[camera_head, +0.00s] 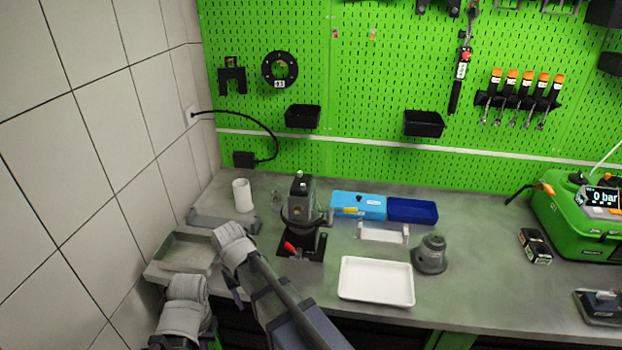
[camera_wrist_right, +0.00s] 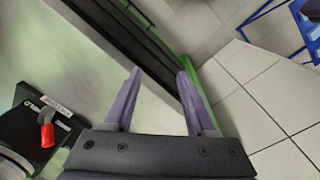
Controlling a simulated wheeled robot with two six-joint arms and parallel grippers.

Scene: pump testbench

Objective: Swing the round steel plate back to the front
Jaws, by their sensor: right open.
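The pump holder (camera_head: 299,208) stands upright on its black base, left of the bench's middle, in the head view. Its red-tipped lever (camera_head: 290,247) is at the front of the base. I cannot clearly make out the round steel plate. A round grey metal edge (camera_wrist_right: 12,164) shows in the lower left corner of the right wrist view, beside the black base (camera_wrist_right: 35,118) and the red tip (camera_wrist_right: 47,135). My right gripper (camera_wrist_right: 158,72) is open and empty, to one side of the base, over the bench's front edge. My left gripper's fingers are not visible.
A grey tray (camera_head: 151,271) and white cup (camera_head: 242,195) are to the left. A white tray (camera_head: 345,292), blue bins (camera_head: 412,211) and a grey conical part (camera_head: 431,256) are to the right. The tiled wall (camera_head: 95,150) bounds the left side. Floor (camera_wrist_right: 275,120) shows beyond the bench edge.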

